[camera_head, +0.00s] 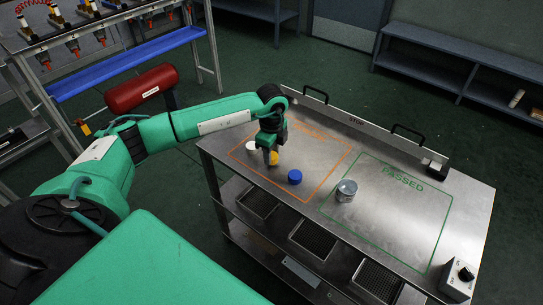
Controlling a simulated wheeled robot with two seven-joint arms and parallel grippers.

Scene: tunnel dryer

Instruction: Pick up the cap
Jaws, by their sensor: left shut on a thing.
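A yellow cap (275,159) is at the fingertips of my left gripper (270,156), just above or on the steel table; the fingers hide part of it. The gripper points down and is shut on this cap. A white cap (250,145) lies just left of the gripper. A blue cap (295,177) lies to the right and nearer, inside the orange outline. A round silvery container (346,190) stands at the left edge of the green PASSED outline. My right gripper is not in view.
The steel table (465,200) has a raised back edge with two black handles and a dark block. A grey control box (460,279) sits at its front right corner. The PASSED area is mostly clear. A rack with a blue tray (130,63) and a red tank (141,88) stand at left.

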